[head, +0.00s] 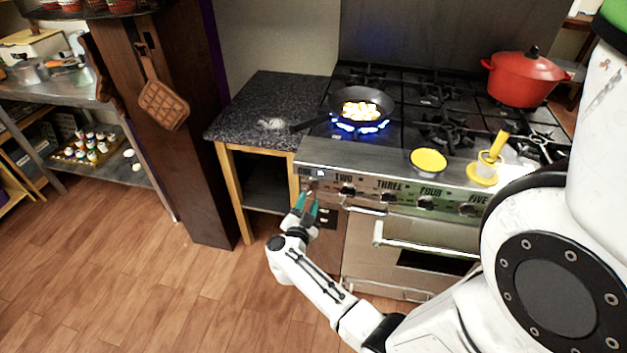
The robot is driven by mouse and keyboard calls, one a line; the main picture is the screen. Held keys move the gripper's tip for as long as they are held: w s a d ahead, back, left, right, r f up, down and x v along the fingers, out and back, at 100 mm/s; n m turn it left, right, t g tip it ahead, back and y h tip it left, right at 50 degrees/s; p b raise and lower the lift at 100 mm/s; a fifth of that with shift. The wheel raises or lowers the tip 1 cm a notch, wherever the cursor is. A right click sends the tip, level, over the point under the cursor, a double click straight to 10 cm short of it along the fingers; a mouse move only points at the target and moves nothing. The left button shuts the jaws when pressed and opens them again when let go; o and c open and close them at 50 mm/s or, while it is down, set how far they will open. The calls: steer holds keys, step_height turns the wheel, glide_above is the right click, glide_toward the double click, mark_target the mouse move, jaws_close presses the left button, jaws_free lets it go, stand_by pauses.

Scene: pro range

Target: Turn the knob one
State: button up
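Knob one (311,186) is at the left end of the stove's front panel, under the label "ONE" (305,171). It is small in the head view and partly hidden by my gripper. My gripper (308,198) is right in front of and just below it, with its two green fingers apart. I cannot tell whether the fingers touch the knob or stand around it. Blue flame (361,127) burns on the front left burner, under a black frying pan (375,97) with yellow and white pieces in it.
Knobs two (347,190), three (389,197), four (425,202) and five (468,209) run right along the panel. The oven handle (425,246) juts out below. A red pot (527,78) stands at the back right. The wooden floor at left is clear.

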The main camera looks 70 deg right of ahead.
mark_target(311, 191)
steer(key=shift+d+n+b, duration=0.3)
steer(key=shift+d, duration=0.1)
steer(key=shift+w+d+b, duration=0.15)
steer(key=shift+d+b, duration=0.05)
steer(key=shift+d, duration=0.95)
steer(key=shift+w+d+b, duration=0.1)
steer(key=shift+d+b, duration=0.1)
steer(key=shift+d, duration=0.95)
steer(key=shift+a, duration=0.15)
steer(key=shift+c, duration=0.3)
jaws_close()
steer(key=shift+f, duration=0.1)
